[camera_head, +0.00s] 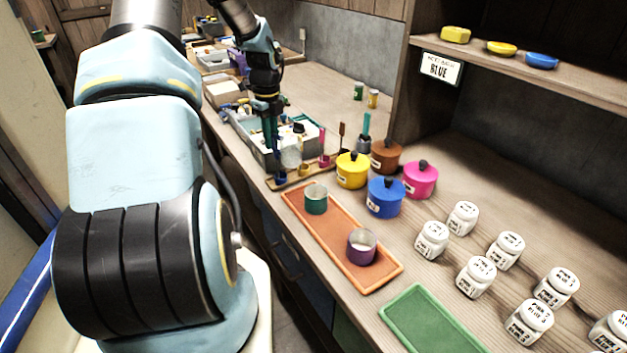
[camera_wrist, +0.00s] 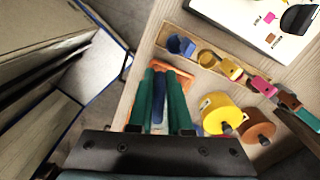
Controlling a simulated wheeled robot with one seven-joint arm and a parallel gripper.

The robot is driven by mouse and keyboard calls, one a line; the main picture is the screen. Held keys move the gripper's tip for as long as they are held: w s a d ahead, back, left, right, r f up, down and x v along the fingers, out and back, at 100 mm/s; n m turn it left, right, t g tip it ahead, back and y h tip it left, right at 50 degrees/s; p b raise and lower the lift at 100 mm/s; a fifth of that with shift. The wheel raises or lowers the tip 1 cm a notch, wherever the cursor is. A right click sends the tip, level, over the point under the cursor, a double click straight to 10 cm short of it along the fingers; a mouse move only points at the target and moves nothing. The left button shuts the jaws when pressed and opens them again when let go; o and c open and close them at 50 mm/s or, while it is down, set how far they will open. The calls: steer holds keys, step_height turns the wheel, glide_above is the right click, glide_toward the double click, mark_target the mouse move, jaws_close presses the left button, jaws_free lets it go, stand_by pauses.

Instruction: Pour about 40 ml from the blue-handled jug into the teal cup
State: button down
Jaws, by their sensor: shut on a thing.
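My gripper (camera_head: 270,143) points down at the left end of a wooden rack. In the wrist view my gripper's two teal fingers (camera_wrist: 165,98) are closed on the upright blue handle (camera_wrist: 159,97) of the blue jug. The jug's small blue cup (camera_wrist: 180,46) is below, at the rack's end; it also shows in the head view (camera_head: 281,177). I cannot tell whether it touches the rack. The teal cup (camera_head: 316,200) stands upright on the far part of the orange tray (camera_head: 333,232), apart from my gripper. The wrist view hides this cup.
A purple cup (camera_head: 362,246) with white contents stands on the orange tray. Several white jars and a green tray (camera_head: 428,320) are nearer.

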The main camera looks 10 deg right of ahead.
steer(key=shift+w, duration=0.4)
